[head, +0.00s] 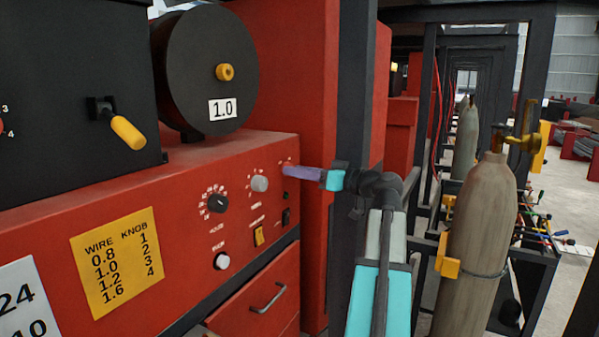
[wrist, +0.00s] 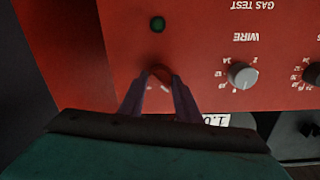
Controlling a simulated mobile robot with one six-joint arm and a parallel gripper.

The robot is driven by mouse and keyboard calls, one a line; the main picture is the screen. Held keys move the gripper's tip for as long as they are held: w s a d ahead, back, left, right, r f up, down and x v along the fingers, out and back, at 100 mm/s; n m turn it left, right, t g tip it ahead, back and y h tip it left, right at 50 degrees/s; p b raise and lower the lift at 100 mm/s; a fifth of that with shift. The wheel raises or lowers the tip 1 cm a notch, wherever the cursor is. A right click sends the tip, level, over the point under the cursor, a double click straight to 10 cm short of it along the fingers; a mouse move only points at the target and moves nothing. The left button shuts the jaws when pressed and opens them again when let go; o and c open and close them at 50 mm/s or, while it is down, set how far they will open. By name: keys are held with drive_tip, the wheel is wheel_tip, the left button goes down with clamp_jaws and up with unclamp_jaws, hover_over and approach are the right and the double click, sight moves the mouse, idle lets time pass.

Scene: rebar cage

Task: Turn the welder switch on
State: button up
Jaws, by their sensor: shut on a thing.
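The red welder panel (head: 120,235) fills the left of the head view. My gripper (head: 287,170) reaches its upper right corner from the right, its purple fingers pointing at the panel. In the wrist view my gripper (wrist: 160,82) is shut on a small dark reddish knob (wrist: 162,72), which I take to be the welder switch. Pale marks lie around it. The fingers hide most of the knob, so I cannot tell which way it is turned. A dark green round button or lamp (wrist: 157,23) sits near it on the panel.
A grey knob (head: 260,184), a black knob (head: 218,203), a yellow rocker (head: 258,236) and a black switch (head: 286,216) are close by. A dark upright post (head: 350,100) stands beside my arm. A gas cylinder (head: 480,230) stands to the right.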

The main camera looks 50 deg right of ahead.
drive_tip(key=shift+m, duration=0.6)
drive_tip(key=m+p, duration=0.3)
drive_tip(key=m, duration=0.5)
drive_tip(key=m+p, duration=0.3)
drive_tip(key=m, duration=0.5)
drive_tip(key=shift+d+r+g+y, duration=0.1)
drive_tip(key=shift+r+g+y, duration=0.05)
drive_tip(key=shift+g+y, duration=0.25)
drive_tip(key=shift+m, duration=0.3)
drive_tip(key=o, duration=1)
drive_tip(key=shift+s, duration=0.1)
drive_tip(key=b+v, duration=0.4)
drive_tip(key=v, duration=0.9)
drive_tip(key=shift+s+d+b, duration=0.1)
drive_tip(key=shift+s+b, duration=0.25)
